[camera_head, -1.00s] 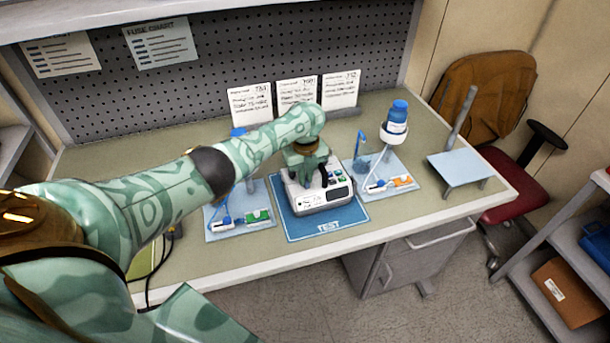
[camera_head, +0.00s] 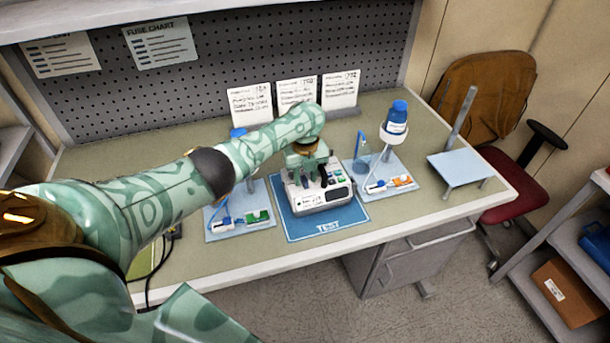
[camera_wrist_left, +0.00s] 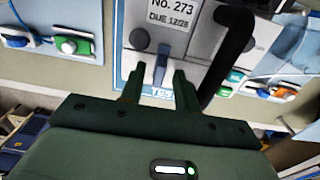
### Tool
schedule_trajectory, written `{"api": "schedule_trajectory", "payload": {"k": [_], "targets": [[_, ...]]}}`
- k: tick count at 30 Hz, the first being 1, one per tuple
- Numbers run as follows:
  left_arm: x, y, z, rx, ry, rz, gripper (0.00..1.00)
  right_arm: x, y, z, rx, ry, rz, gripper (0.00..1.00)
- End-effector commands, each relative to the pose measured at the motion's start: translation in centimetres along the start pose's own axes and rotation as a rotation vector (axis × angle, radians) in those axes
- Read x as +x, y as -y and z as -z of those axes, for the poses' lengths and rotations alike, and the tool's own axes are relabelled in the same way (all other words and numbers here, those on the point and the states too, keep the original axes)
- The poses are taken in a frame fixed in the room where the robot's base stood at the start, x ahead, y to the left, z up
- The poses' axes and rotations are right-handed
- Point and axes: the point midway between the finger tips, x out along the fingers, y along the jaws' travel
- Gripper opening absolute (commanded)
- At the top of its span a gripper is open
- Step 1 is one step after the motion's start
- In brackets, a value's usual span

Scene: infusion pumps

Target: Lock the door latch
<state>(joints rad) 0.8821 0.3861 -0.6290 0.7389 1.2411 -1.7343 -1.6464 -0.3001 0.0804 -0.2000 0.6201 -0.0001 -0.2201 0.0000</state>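The white and grey infusion pump (camera_head: 338,194) stands on the blue TEST mat (camera_head: 325,229) at the middle of the bench. Its top fills the middle of the left wrist view, with a "No. 273, DUE 12/28" label (camera_wrist_left: 166,16). A small blue-grey latch lever (camera_wrist_left: 160,64) sticks out below the label. My left gripper (camera_head: 312,178) is over the pump. In the left wrist view its two dark green fingers (camera_wrist_left: 157,76) stand on either side of the lever, with a gap showing on both sides. The lever's far end and any contact are hard to tell. My right gripper is in neither view.
A black curved handle (camera_wrist_left: 232,45) rises right of the lever, close to the right finger. Light-blue trays with coloured clips lie left (camera_head: 232,231) and right (camera_head: 402,186) of the pump. Cards stand behind.

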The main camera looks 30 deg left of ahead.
Motion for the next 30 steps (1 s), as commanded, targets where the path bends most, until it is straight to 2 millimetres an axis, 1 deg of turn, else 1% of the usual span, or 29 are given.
{"api": "schedule_trajectory", "payload": {"k": [6, 8, 10, 14, 18, 21, 24, 27, 30], "targets": [[-0.2, 0.0, 0.0, 0.000, 0.000, 0.000, 0.32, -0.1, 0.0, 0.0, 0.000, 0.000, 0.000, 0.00], [-0.7, 0.0, 0.0, 0.000, 0.001, 0.002, 0.32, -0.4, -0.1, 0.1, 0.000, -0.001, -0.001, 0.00], [-1.8, 0.0, 0.0, -0.001, 0.001, 0.001, 0.32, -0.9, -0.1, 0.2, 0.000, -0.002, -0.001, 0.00], [-4.9, 0.0, -0.1, 0.000, 0.002, 0.003, 0.32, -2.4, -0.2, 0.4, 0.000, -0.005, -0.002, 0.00], [-9.0, 0.1, -0.1, 0.001, 0.003, 0.003, 0.32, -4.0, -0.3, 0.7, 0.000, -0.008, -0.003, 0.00], [-11.6, 0.1, -0.1, 0.000, 0.003, 0.003, 0.32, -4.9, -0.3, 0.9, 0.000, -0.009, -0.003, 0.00], [-13.7, 0.0, -0.1, 0.001, 0.003, 0.002, 0.32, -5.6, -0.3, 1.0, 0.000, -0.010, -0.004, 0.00], [-15.1, 0.0, 0.0, 0.001, 0.002, 0.000, 0.32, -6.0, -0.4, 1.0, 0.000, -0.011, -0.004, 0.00], [-16.0, 0.0, 0.0, 0.000, 0.000, 0.000, 0.32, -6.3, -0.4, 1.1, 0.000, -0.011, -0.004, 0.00]]}}
